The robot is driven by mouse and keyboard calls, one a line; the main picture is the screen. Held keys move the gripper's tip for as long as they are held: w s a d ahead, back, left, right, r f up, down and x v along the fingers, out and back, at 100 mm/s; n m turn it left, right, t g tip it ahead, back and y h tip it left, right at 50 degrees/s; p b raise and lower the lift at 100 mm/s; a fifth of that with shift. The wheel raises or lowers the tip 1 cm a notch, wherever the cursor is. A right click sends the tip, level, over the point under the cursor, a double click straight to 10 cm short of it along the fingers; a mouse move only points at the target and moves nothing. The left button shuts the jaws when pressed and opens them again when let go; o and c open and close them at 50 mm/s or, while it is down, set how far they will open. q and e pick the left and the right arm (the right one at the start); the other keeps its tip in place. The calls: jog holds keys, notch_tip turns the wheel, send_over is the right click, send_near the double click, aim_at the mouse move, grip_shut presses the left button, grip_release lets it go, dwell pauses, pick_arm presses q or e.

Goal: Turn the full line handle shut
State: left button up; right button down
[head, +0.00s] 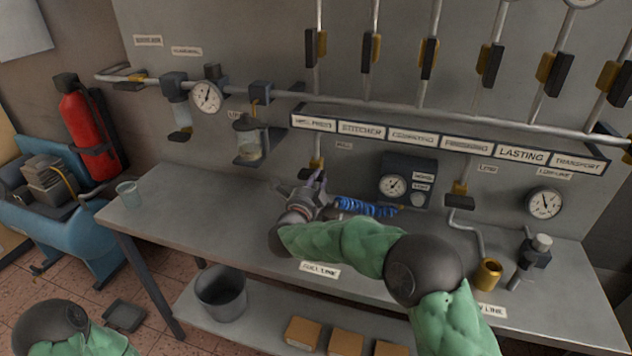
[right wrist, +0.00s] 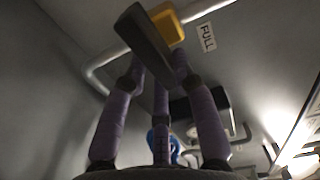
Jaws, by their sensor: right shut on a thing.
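The full line valve shows in the head view as a yellow body (head: 316,164) on a pipe below the sign rail. In the right wrist view its yellow body (right wrist: 169,22) sits beside a FULL label (right wrist: 207,36). The dark bar handle (right wrist: 143,38) slants down from the valve between my purple fingers. My right gripper (head: 317,180) is at the valve, shut on the handle; it also shows in the right wrist view (right wrist: 160,75). The handle's lower end is partly behind the fingers. My left gripper is out of view.
A blue coiled hose (head: 365,207) lies just right of my right gripper. A gauge box (head: 407,178) stands behind it. A second yellow valve (head: 460,188) and a brass cup (head: 488,273) are farther right.

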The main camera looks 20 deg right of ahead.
jog(key=shift+f+m, duration=0.2)
jog(key=shift+m, duration=0.4)
jog(key=c, duration=1)
grip_release()
jog(key=shift+s+a+r, duration=0.1)
jog(key=v, duration=1.1)
jog(key=shift+s+a, duration=0.25)
jog(key=shift+s, duration=0.05)
